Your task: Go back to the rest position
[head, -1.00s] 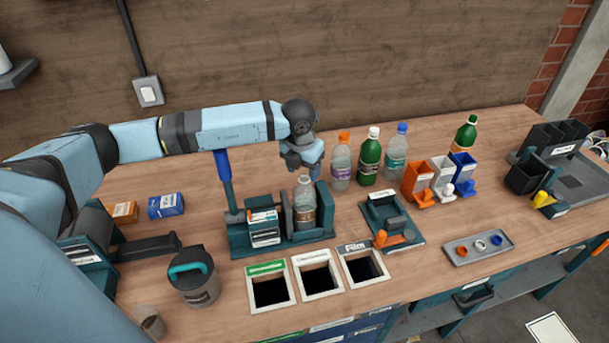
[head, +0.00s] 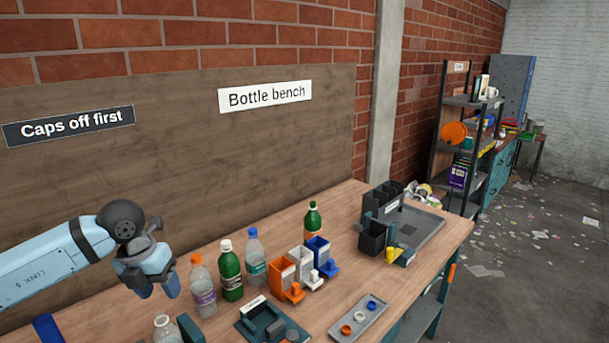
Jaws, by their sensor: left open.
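My left gripper (head: 158,286) is in the head view at the lower left. It is open and empty, raised above the bench and clear of the bottles. An uncapped clear bottle (head: 166,330) stands below it at the bottom edge, mostly cut off. My right gripper is not in view.
Right of the gripper stand an orange-capped bottle (head: 203,286), a white-capped green bottle (head: 231,272), a blue-capped bottle (head: 255,258) and another green bottle (head: 312,220). Cap bins (head: 283,275), a cap tray (head: 358,322) and a black rack (head: 376,237) stand further right.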

